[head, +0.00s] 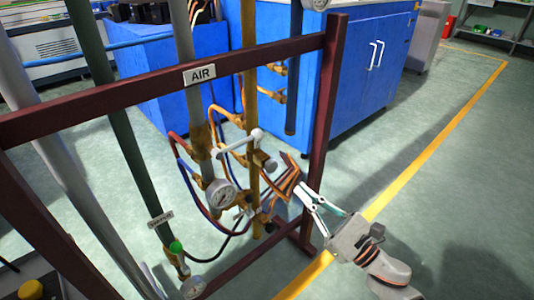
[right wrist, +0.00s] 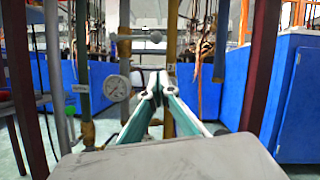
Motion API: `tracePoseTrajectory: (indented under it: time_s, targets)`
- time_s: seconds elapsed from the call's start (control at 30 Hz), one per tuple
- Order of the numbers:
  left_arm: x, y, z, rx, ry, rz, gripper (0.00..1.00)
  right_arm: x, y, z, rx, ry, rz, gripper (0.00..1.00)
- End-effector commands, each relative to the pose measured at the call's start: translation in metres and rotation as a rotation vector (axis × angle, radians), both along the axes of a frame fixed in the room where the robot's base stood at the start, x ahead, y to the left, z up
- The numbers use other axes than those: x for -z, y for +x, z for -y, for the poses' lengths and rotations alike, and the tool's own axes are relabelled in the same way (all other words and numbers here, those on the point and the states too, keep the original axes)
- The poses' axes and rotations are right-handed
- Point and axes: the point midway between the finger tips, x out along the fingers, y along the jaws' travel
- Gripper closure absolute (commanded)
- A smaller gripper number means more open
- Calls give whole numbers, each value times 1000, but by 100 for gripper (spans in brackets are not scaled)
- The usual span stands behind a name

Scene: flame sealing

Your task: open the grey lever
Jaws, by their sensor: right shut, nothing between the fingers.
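The grey lever (head: 240,142) is a pale bar with a round knob at its right end. It lies crosswise at the grey pipe with the brass fittings, under the AIR sign (head: 199,74). It also shows in the right wrist view (right wrist: 139,37), above and slightly left of my fingertips. My right gripper (head: 301,188) is shut and empty, its fingers meeting at the tips. In the head view it is right of and lower than the lever, apart from it, by the dark red post. My left gripper is not in view.
A dark red frame (head: 280,48) surrounds several pipes. A pressure gauge (head: 221,194) and coloured hoses (head: 188,180) sit below the lever. A yellow pipe (head: 249,60) stands just right of it. Blue cabinets (head: 350,85) are behind; open floor lies to the right.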

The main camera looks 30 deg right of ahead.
Motion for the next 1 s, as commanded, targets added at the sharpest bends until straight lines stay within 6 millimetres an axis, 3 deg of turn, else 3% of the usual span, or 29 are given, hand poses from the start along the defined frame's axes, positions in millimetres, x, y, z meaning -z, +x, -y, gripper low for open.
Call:
tracePoseTrajectory:
  time_s: [0.33,0.8,1.0]
  targets:
    - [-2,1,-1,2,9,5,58,-5,9,-3,-1,2,2,100]
    - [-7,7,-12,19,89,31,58,-38,85,-28,-1,2,5,100]
    - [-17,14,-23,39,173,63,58,-65,98,-37,-2,3,8,100]
